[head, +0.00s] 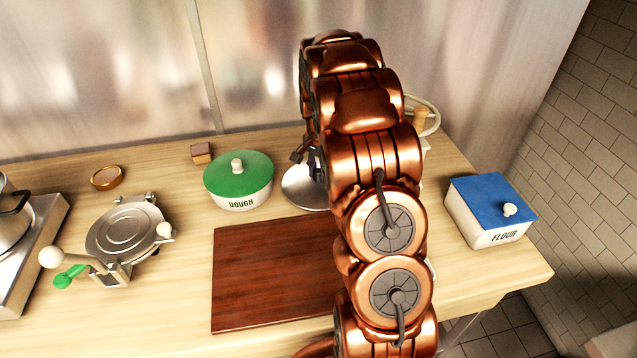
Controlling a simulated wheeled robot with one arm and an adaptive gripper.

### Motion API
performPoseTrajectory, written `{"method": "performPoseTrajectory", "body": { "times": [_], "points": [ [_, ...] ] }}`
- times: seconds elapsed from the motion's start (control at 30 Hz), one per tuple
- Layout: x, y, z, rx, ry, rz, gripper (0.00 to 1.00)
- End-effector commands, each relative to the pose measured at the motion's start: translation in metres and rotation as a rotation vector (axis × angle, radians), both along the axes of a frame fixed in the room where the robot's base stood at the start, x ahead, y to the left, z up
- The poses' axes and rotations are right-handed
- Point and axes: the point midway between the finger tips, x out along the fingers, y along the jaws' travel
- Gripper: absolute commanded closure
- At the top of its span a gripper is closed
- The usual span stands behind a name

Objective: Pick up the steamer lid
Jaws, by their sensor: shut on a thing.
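The steamer lid, a silvery round disc (303,190), shows in the head view just right of the green-lidded dough pot. Its right part is hidden behind my copper arm. My gripper (311,165), dark and small, is over the lid and shut on it, around its middle. The exact grip is partly hidden by my arm. I cannot tell whether the lid touches the counter.
The dough pot (239,202) stands close left of the lid. A dark red board (268,275) lies in front. A metal press (125,232), a small bowl (107,177) and a wooden cube (201,153) are left; a blue-lidded flour box (489,236) is right.

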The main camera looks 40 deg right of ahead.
Motion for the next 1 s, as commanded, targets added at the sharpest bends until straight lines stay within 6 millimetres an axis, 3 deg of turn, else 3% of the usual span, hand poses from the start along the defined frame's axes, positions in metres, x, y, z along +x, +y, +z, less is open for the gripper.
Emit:
{"method": "performPoseTrajectory", "body": {
  "times": [0.17,0.57,0.93,1.0],
  "points": [
    [0.0,0.0,0.0,0.0,0.0,0.0,1.0],
    [0.0,0.0,0.002,-0.001,-0.001,0.0,1.0],
    [0.002,0.004,0.038,-0.001,-0.003,0.007,1.0],
    [-0.002,0.009,0.034,0.0,-0.001,0.007,1.0]
  ]
}}
